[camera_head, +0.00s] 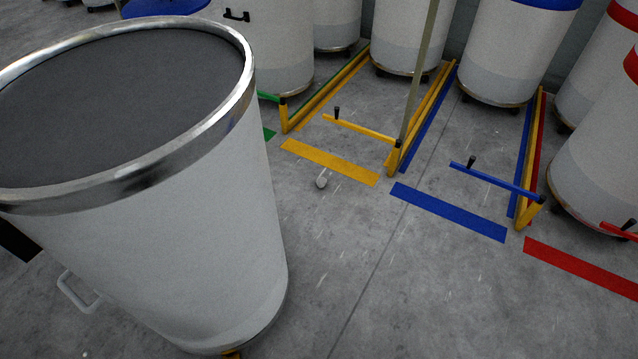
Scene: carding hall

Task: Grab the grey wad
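A small light-grey lump, which looks like the grey wad (321,182), lies on the concrete floor just in front of the yellow floor stripe (330,162). It is to the right of the large can in the foreground and apart from it. Its fine shape is too small to tell. Neither my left gripper nor my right gripper shows in the head view.
A large white can with a metal rim (243,95) and dark top fills the left. Behind, several cans stand in lanes with low yellow rails. A yellow bar (362,130), a blue bar (495,180) and a pole (420,75) stand there. Floor at front centre is clear.

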